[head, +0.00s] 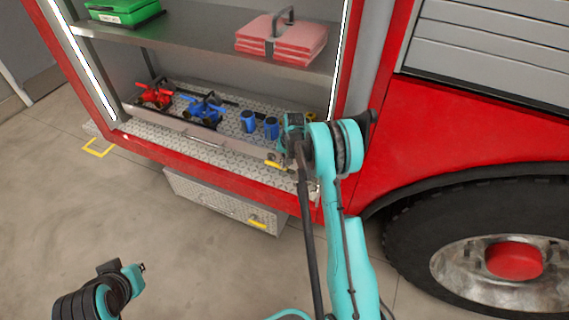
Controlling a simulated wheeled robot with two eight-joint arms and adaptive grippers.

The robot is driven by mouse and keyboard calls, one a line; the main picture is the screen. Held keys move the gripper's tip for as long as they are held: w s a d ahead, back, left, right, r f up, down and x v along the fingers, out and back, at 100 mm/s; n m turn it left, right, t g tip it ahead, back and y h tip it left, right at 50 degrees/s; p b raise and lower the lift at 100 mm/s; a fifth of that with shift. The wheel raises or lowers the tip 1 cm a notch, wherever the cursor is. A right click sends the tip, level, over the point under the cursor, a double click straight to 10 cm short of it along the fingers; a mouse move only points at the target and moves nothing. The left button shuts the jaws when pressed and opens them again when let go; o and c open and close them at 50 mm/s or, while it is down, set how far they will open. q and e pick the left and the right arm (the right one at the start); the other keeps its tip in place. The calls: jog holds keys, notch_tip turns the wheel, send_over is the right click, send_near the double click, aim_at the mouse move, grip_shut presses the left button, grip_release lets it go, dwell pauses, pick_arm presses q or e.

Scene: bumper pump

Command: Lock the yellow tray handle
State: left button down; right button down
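The diamond-plate tray (180,128) lies in the bottom of the red truck's open compartment. A yellow handle (274,163) sits at the right of its front edge. A second yellow handle (257,222) is on the metal drawer or step below. My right gripper (290,140) is at the right end of the tray, just above and right of the upper yellow handle. My wrist hides part of it, so I cannot tell whether its fingers are open or touch anything. My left gripper (138,270) is low at the left, over the floor, away from the tray; its fingers are too small to read.
Red (155,95) and blue (203,108) valve-like fittings and two blue cylinders (249,121) stand on the tray. A large wheel (490,250) stands right. Floor at left is clear.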

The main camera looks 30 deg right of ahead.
jog(key=shift+s+f, duration=0.15)
jog(key=shift+s, duration=0.05)
notch_tip(320, 180, up, 12)
jog(key=s, duration=0.1)
jog(key=shift+s+d, duration=0.25)
jog(key=shift+s, duration=0.15)
jog(key=s+a+r+n+t, duration=0.2)
jog(key=s+a+r+n, duration=0.2)
jog(key=s+a+r, duration=0.75)
jog(key=s+a+n+t, duration=0.1)
jog(key=s+a+n, duration=0.1)
jog(key=s, duration=0.7)
jog(key=s+a+n+t, duration=0.1)
jog(key=s+a+t, duration=0.1)
jog(key=s, duration=0.7)
jog(key=shift+a+r+n+h, duration=0.3)
jog(key=shift+a+n, duration=0.1)
jog(key=shift+a, duration=0.2)
